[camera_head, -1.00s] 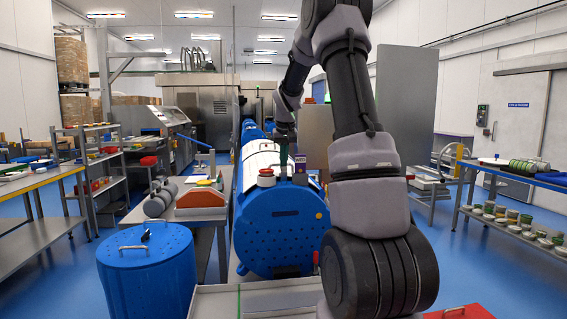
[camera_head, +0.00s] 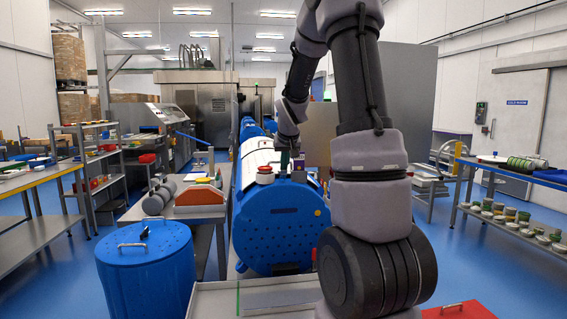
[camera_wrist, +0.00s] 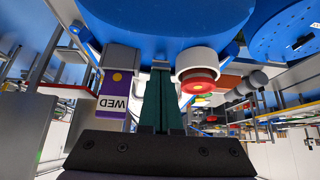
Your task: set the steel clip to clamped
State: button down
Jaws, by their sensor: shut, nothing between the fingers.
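My gripper (camera_head: 284,163) is over the top front of the blue tub (camera_head: 282,226), its teal fingers pointing down. In the wrist view my gripper (camera_wrist: 161,78) is shut and empty, its fingertips close to the blue surface. A small grey metal piece (camera_wrist: 160,63) shows at the fingertips; it may be the steel clip, but the fingers hide most of it. I cannot tell its setting or whether the fingers touch it.
A red button in a white collar (camera_wrist: 199,82) is close to one side of the fingers; a purple tag marked WED (camera_wrist: 113,100) is close to the other. A blue lidded drum (camera_head: 146,270) stands at the front left. A bench (camera_head: 200,212) stands left of the tub.

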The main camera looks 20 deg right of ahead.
jog(key=shift+s+a+f, duration=0.25)
jog(key=shift+s+f, duration=0.5)
jog(key=shift+f, duration=0.2)
jog(key=shift+s+a+f, duration=0.2)
jog(key=shift+s+f, duration=0.55)
jog(key=shift+f, duration=0.15)
notch_tip(320, 180, up, 5)
jog(key=w, duration=0.2)
jog(key=s+a, duration=0.2)
jog(key=s, duration=0.7)
jog(key=shift+r, duration=0.25)
jog(key=shift+s, duration=0.1)
